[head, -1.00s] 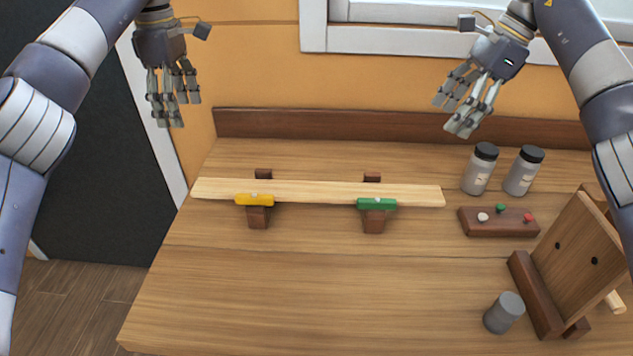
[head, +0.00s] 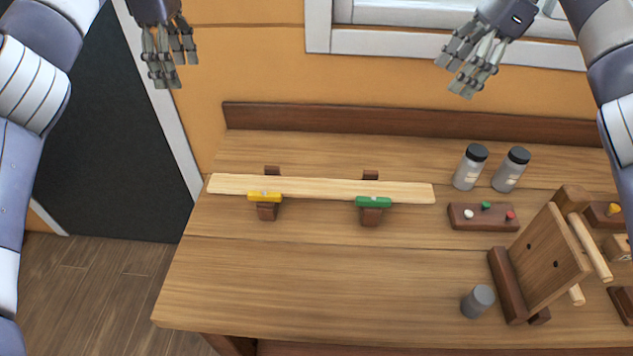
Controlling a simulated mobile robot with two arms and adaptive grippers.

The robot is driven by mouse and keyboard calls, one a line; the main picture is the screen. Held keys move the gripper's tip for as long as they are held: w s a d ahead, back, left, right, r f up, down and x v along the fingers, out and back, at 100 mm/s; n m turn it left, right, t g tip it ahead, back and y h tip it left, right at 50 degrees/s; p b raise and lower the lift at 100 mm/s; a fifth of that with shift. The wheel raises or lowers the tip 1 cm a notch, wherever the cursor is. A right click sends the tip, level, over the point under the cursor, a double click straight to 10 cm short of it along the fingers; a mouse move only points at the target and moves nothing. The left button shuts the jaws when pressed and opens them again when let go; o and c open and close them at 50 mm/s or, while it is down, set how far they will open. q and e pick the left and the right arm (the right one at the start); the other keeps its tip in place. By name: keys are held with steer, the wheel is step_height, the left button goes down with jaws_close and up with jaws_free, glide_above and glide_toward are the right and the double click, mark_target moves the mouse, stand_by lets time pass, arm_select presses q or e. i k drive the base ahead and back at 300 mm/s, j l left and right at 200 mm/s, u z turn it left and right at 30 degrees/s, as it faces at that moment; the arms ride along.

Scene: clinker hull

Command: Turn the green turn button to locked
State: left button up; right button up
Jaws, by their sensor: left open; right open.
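The green turn button (head: 373,202) sits on a dark brown block at the front edge of a long pale plank (head: 320,188). It lies lengthwise, parallel to the plank. A yellow turn button (head: 265,197) sits on a similar block to its left and also lies along the plank. My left gripper (head: 168,72) is open and empty, high at the upper left, well away from both buttons. My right gripper (head: 462,76) is open and empty, above and to the right of the green button, in front of the wall.
Two black-lidded jars (head: 469,167) stand at the right behind a brown block with coloured knobs (head: 483,217). An upright wooden panel (head: 548,258) and a grey cylinder (head: 478,301) stand at the right front. The table (head: 310,290) in front of the plank is clear.

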mark_target(365, 200)
steer(key=u, duration=0.8)
steer(key=k, duration=1.5)
